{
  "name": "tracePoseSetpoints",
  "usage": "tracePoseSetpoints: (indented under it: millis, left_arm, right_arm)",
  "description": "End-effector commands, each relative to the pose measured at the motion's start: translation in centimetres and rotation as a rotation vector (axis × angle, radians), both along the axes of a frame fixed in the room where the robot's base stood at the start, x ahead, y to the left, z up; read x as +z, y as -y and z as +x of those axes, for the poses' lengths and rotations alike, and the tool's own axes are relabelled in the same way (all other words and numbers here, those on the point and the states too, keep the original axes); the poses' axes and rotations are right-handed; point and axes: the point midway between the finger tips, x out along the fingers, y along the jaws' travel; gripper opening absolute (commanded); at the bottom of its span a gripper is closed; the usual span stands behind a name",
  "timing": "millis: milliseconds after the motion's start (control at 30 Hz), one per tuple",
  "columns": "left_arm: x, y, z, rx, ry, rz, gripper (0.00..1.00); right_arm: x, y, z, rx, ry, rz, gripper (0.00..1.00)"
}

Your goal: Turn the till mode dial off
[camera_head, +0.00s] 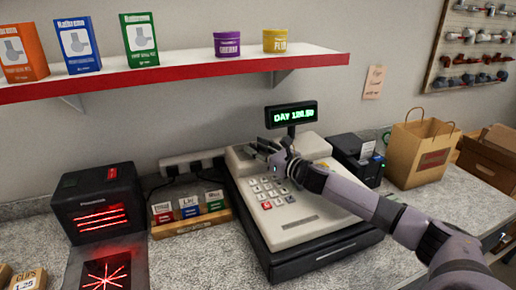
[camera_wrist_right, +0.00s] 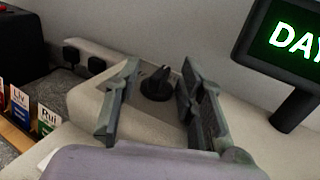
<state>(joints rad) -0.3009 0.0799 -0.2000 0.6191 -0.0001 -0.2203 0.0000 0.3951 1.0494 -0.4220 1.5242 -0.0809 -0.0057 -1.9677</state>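The till (camera_head: 310,232) stands on the counter, a cream cash register with a keypad and a dark base. Its dial (camera_wrist_right: 157,84) is a small black knob with a raised grip on the cream top, seen in the right wrist view. My right gripper (camera_head: 262,147) is over the upper left part of the till. Its two fingers are apart, one on each side of the dial in the right wrist view, with gaps showing. I cannot tell any dial markings. The gripper hides the dial in the head view. My left gripper is not in view.
The till display (camera_head: 291,114) reads "DAY" with an amount. A scanner box (camera_head: 98,204) and a card tray (camera_head: 190,225) stand left of the till. A black printer (camera_head: 357,158) and a paper bag (camera_head: 421,155) stand right. A red-edged shelf (camera_head: 180,74) hangs above.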

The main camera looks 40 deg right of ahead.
Motion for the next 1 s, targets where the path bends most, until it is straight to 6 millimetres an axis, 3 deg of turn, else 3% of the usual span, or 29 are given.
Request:
tracePoseSetpoints:
  millis: [533,1000]
  left_arm:
    - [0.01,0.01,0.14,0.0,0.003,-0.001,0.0]
    - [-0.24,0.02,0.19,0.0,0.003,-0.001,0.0]
  right_arm:
    - [-0.05,-0.19,-0.04,0.004,0.0,0.002,0.0]
    - [-0.04,0.03,0.02,0.133,0.001,0.002,0.0]
